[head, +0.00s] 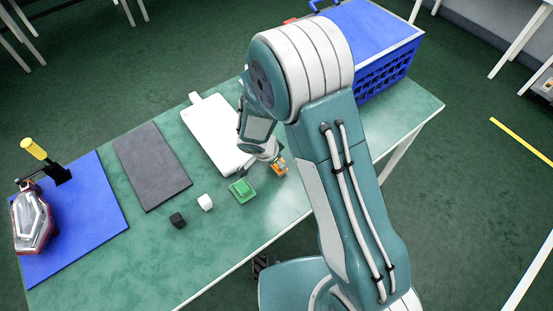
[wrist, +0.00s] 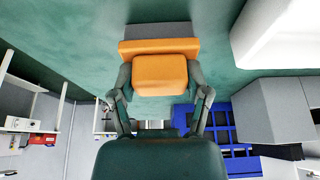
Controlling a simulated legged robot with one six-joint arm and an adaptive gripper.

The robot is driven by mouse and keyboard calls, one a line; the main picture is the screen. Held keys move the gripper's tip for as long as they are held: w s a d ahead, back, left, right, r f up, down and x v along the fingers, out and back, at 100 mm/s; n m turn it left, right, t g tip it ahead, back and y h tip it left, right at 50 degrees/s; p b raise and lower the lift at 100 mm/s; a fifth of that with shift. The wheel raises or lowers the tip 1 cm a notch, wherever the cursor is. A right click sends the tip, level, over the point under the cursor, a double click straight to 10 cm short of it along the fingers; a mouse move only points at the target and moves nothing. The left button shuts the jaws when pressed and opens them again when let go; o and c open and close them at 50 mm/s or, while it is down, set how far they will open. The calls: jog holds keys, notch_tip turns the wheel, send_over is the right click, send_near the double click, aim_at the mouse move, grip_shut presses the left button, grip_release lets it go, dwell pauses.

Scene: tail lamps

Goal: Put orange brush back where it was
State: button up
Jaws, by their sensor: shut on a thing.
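The orange brush (head: 279,166) is at my gripper's end in the head view, over the green table's front part, to the right of a green block (head: 242,189). In the wrist view the orange brush (wrist: 160,73) is a blocky orange body with a grey strip on its far side. My gripper (wrist: 160,82) is shut on it, with one finger on each side. My gripper also shows in the head view (head: 274,164), partly hidden by my own arm. I cannot tell whether the brush touches the table.
Behind lie a white board (head: 208,128) and grey mat (head: 152,166). A tail lamp (head: 32,220) and yellow-handled clamp (head: 34,149) are at the blue mat (head: 90,220). A blue crate (head: 388,75) stands right.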

jog(key=shift+d, duration=0.2)
jog(key=o, duration=0.9)
jog(key=shift+a+f, duration=0.1)
jog(key=shift+a, duration=0.05)
jog(key=shift+c, duration=0.2)
jog(key=shift+o, duration=0.8)
jog(key=shift+a, duration=0.25)
jog(key=shift+d, duration=0.15)
jog(key=shift+r, duration=0.5)
jog(key=v, duration=1.1)
